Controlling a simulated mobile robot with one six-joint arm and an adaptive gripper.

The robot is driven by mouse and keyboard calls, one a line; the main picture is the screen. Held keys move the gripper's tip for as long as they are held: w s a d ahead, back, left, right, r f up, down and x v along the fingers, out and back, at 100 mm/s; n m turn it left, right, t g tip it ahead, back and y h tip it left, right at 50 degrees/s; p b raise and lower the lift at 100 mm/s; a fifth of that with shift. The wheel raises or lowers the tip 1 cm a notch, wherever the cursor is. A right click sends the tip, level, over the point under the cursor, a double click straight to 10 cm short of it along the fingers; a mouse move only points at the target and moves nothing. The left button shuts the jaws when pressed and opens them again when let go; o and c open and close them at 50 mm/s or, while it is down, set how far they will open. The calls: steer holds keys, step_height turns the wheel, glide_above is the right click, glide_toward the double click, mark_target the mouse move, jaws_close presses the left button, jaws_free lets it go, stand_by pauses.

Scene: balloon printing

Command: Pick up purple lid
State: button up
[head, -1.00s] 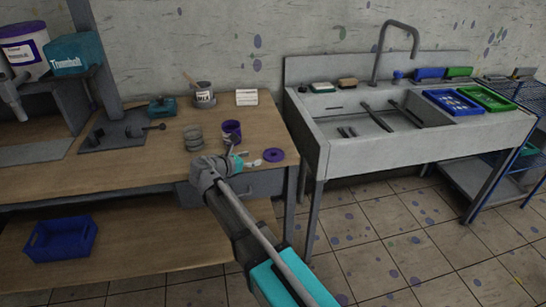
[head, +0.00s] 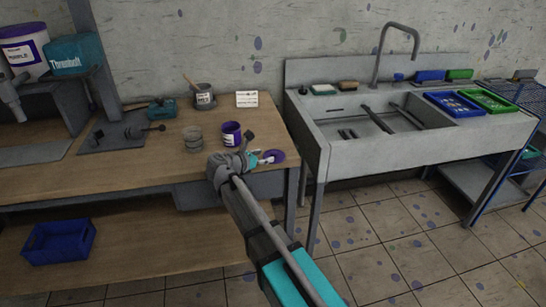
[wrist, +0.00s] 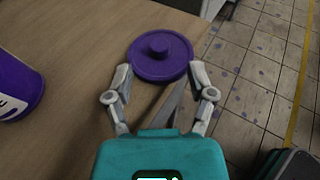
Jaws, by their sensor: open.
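The purple lid (wrist: 160,58) is a flat disc with a round knob on top. It lies on the wooden table near the right edge in the wrist view. In the head view the lid (head: 276,156) shows at the table's front right corner, partly covered by my gripper. My gripper (wrist: 157,80) is open and empty, its two fingers apart and pointing at the near side of the lid. In the head view my gripper (head: 263,158) reaches the lid from the left. I cannot tell whether a finger touches it.
A purple jar (head: 231,136) with a white label stands left of the lid; it also shows in the wrist view (wrist: 14,86). Grey stacked rings (head: 193,139) stand further left. The table (head: 110,178) ends just right of the lid, with tiled floor beyond.

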mark_target(273, 153)
steer(key=shift+b+x, duration=0.4)
steer(key=shift+x, duration=1.6)
steer(key=shift+r, duration=0.15)
steer(key=c, duration=0.9)
steer(key=shift+o, duration=0.2)
